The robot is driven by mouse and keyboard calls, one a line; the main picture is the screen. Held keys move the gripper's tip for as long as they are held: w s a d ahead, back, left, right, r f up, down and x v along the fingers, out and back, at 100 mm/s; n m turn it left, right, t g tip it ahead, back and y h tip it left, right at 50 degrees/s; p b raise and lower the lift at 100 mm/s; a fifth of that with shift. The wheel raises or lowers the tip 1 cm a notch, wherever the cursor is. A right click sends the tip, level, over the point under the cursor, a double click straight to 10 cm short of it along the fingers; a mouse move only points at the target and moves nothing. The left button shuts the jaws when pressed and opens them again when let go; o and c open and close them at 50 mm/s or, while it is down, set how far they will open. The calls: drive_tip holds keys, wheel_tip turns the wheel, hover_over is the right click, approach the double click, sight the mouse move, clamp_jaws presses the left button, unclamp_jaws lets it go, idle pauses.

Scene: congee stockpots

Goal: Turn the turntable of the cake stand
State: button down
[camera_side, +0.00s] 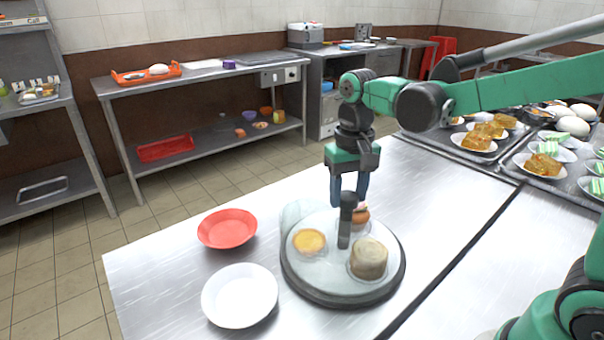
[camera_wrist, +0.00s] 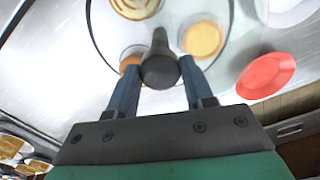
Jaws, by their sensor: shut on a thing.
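The cake stand has a round pale turntable (camera_side: 325,272) on a dark base, standing on the steel table. A dark upright handle (camera_side: 345,228) rises from its middle. Around the handle sit a yellow tart (camera_side: 310,241), a tall beige cake (camera_side: 369,258) and a reddish-brown item (camera_side: 361,216), partly hidden. My gripper (camera_side: 348,198) points down over the stand. In the wrist view its two blue-grey fingers (camera_wrist: 160,72) are closed on the handle's round top, one on each side. The yellow tart (camera_wrist: 203,40) shows there to the right.
A red plate (camera_side: 227,229) and a white plate (camera_side: 240,296) lie left of the stand. Trays of plated food (camera_side: 477,141) stand at the back right. The table's front left corner is clear. A steel shelf table (camera_side: 210,83) stands behind, across the floor.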

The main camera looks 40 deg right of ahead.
drive_tip(key=shift+m, duration=5.5)
drive_tip(key=shift+c, duration=1.7)
unclamp_jaws()
drive_tip(key=shift+r, duration=0.15)
drive_tip(key=shift+r, duration=2.7)
